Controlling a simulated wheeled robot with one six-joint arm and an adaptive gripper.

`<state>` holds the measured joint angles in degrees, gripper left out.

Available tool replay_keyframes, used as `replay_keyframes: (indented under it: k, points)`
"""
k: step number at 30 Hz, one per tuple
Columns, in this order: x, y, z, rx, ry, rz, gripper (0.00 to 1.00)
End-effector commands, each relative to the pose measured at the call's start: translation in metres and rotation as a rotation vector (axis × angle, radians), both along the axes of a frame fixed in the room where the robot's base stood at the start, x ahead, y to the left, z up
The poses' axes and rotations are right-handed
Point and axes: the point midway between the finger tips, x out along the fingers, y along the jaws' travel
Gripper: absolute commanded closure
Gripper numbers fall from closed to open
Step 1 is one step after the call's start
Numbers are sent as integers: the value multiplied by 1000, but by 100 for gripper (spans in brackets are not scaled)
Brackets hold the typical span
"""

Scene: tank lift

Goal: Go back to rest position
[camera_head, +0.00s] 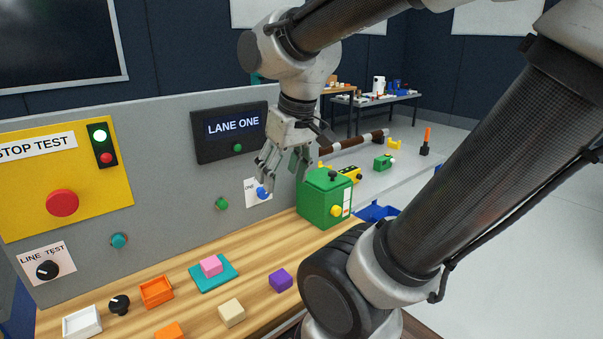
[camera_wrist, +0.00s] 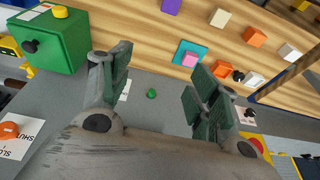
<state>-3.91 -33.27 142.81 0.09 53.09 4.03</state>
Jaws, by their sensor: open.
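My gripper (camera_head: 284,168) is open and empty in the head view, hanging in front of the grey panel (camera_head: 175,165), left of and above the green box (camera_head: 318,203). In the wrist view my gripper (camera_wrist: 160,88) has its two fingers spread wide, with nothing between them but the panel and a green button (camera_wrist: 151,93) behind. The green box also shows in the wrist view (camera_wrist: 52,45), beside the left finger and apart from it.
On the wooden table (camera_head: 200,306) are a pink cube (camera_head: 211,265) on a teal plate (camera_head: 208,283), a purple cube (camera_head: 280,280), a beige cube (camera_head: 231,313) and an orange tray (camera_head: 156,291). The panel carries a LANE ONE display (camera_head: 228,133) and a red button (camera_head: 62,203).

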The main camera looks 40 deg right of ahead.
Motion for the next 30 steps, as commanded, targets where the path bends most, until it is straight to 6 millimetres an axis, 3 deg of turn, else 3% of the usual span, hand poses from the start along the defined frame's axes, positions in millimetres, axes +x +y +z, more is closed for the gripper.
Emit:
replay_keyframes:
  k: [3,7,30]
  points:
    - [-29,-12,7,-11,-51,-7,39]
    - [-42,-16,8,-19,-71,-5,39]
    - [-44,-17,8,-20,-73,-4,39]
